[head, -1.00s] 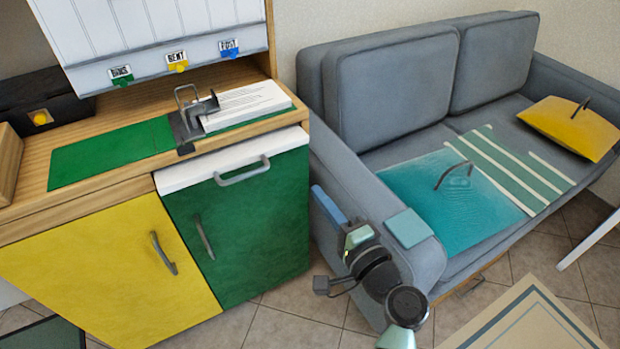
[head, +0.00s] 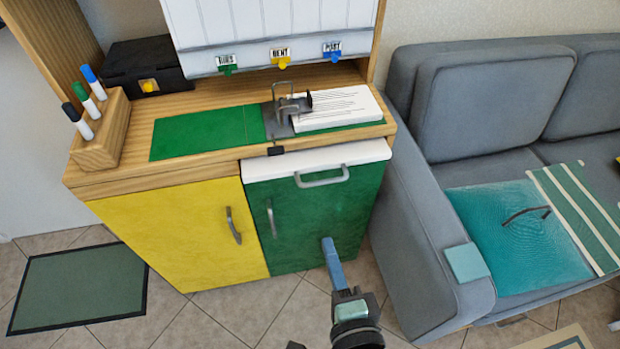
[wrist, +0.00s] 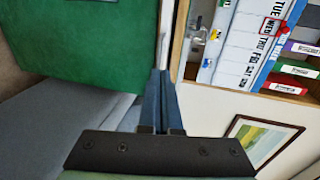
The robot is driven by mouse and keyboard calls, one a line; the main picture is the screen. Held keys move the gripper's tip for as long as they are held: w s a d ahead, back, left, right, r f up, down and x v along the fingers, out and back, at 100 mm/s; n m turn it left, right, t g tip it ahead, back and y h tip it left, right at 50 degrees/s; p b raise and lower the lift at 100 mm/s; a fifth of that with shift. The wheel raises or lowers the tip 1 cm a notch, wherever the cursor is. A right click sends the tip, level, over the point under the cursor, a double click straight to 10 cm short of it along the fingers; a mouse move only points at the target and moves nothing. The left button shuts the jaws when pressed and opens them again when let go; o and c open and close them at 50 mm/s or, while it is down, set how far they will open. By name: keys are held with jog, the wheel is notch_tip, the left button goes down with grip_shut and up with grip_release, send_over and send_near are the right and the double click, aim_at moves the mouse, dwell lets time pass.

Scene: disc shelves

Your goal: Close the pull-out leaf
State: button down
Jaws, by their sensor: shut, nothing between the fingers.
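The pull-out leaf (head: 318,160) is a white slab with a grey bar handle (head: 322,178). It sits under the wooden counter top, above the green door (head: 330,213), and its front juts out a little past the counter edge. My gripper (head: 327,246) is low in front of the green door, below the leaf and apart from its handle. Its blue fingers are shut together and empty. In the wrist view my fingers (wrist: 167,95) point up the picture beside a green panel (wrist: 85,35); the leaf cannot be clearly made out there.
A yellow door (head: 165,235) is left of the green one. The counter holds a paper stack (head: 340,108), a pen block (head: 105,130) and a black box (head: 145,75). The grey sofa (head: 415,230) stands close on the right. Tiled floor is open in front.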

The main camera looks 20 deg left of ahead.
send_near(304, 168)
jog(key=shift+w+a+f+b, duration=0.2)
jog(key=shift+w+a+f, duration=0.05)
jog(key=shift+w+f, duration=0.35)
jog(key=shift+w+a+f+b, duration=0.15)
jog(key=shift+w+a+f, duration=0.15)
jog(key=shift+w+f, duration=0.35)
jog(key=x, duration=0.3)
jog(key=shift+w+a+r, duration=0.25)
jog(key=shift+w+r, duration=0.1)
jog(key=shift+w+a, duration=0.2)
jog(key=shift+r, duration=0.3)
